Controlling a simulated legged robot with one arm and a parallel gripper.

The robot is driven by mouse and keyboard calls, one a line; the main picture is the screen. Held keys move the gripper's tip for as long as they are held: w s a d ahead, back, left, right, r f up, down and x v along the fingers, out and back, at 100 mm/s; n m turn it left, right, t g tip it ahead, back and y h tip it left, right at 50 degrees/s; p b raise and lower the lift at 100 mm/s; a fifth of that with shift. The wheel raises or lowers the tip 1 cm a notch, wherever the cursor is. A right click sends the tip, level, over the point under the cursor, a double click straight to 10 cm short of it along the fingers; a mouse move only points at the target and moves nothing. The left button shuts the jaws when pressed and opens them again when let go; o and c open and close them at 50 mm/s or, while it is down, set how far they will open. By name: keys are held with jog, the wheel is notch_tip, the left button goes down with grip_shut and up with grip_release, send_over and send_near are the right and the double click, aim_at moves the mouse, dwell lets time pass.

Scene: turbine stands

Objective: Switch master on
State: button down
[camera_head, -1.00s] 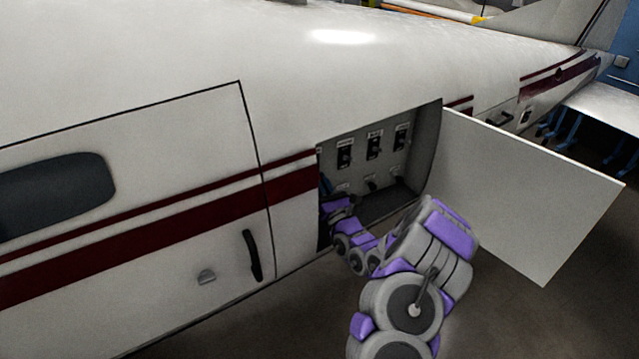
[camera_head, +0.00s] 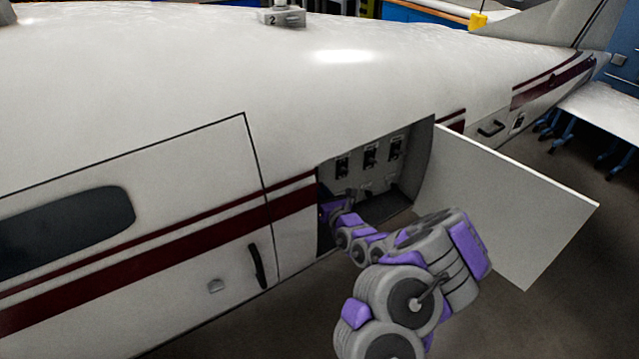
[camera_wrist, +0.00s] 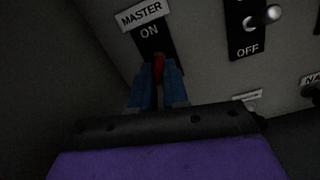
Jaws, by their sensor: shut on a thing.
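The master switch has a red lever (camera_wrist: 158,66) on a black plate, under a white label reading MASTER (camera_wrist: 142,14) with ON printed above the lever. My gripper (camera_wrist: 158,84), with two blue fingers, is shut on the red lever from below. The lever's lower part is hidden between the fingers. In the head view my gripper (camera_head: 336,206) is inside the open compartment, at its left side, and its fingertips are hard to make out. The switch panel (camera_head: 383,172) forms the compartment's back wall.
Another switch (camera_wrist: 262,17) with OFF printed below it is right of the master switch. The open compartment door (camera_head: 510,205) stands out to the right, close to my arm. The white fuselage (camera_head: 210,75) surrounds the opening. Dark wall lies close at the wrist view's left.

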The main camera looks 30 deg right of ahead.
jog(key=r+g+p, duration=0.1)
jog(key=g+p, duration=0.1)
jog(key=p, duration=0.2)
jog(key=r+g+p, duration=0.1)
jog(key=p, duration=0.3)
jog(key=r+g+p, duration=0.1)
jog(key=g+p, duration=0.1)
jog(key=p, duration=0.2)
jog(key=shift+w+r+g, duration=0.1)
jog(key=shift+w+g, duration=0.15)
jog(key=shift+g, duration=0.05)
jog(key=shift+p, duration=0.45)
jog(key=c, duration=1.1)
grip_release()
jog(key=shift+w+d, duration=0.1)
jog(key=shift+d, duration=0.05)
jog(key=p+v, duration=0.3)
jog(key=v, duration=1.4)
jog(key=shift+r, duration=0.1)
